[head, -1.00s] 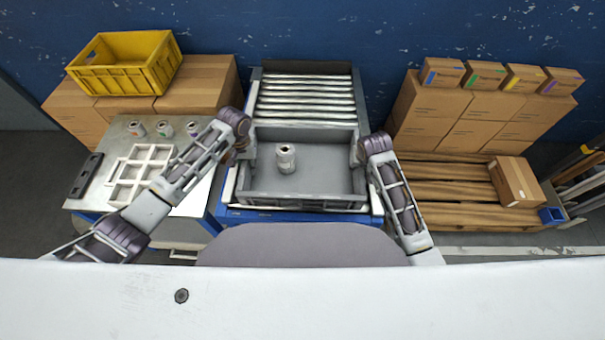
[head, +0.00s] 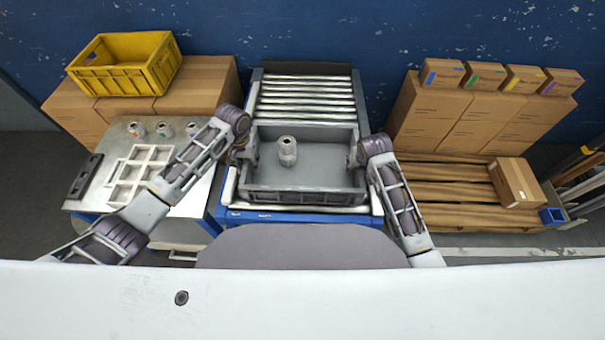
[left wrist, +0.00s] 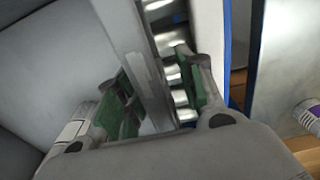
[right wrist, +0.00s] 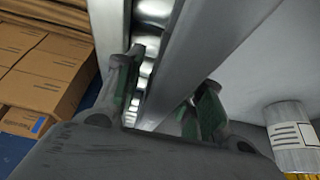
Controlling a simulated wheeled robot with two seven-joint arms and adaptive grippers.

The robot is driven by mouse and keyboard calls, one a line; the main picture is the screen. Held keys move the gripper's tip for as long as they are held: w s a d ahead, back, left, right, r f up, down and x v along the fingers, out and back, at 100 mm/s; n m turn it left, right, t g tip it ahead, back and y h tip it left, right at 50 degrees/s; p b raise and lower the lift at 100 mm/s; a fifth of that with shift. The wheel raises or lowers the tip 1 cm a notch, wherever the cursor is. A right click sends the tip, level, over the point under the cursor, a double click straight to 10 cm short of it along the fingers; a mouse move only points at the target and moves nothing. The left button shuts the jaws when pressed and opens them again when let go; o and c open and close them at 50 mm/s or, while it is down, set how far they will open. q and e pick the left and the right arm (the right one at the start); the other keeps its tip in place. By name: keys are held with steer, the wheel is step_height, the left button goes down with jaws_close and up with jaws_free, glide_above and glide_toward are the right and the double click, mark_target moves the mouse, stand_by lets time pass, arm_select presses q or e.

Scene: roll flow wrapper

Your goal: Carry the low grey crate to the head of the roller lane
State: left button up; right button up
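The low grey crate (head: 305,197) is at the near end of the roller lane (head: 305,97), over its rollers. One can (head: 287,152) stands upright inside, left of the middle. My left gripper (left wrist: 158,95) is at the crate's left wall, one finger inside and one outside. It is open, with rollers showing between wall and outer finger. My right gripper (right wrist: 165,98) straddles the right wall the same way, open, with a gap at the outer finger. The can also shows in the right wrist view (right wrist: 292,137). The crate's underside is hidden.
A metal table (head: 186,206) at left holds a white divider (head: 140,172), a dark bar and several cans. A yellow crate (head: 125,64) sits on cartons behind. At right, a pallet (head: 450,205) carries cartons. The far rollers are clear.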

arm_select(q)
step_height(320, 180, up, 11)
steer(key=shift+f, duration=0.2)
stand_by(0.3)
arm_select(e)
steer(key=shift+r, duration=0.1)
stand_by(0.3)
steer(key=shift+v, duration=5.85)
steer(key=shift+s, duration=0.15)
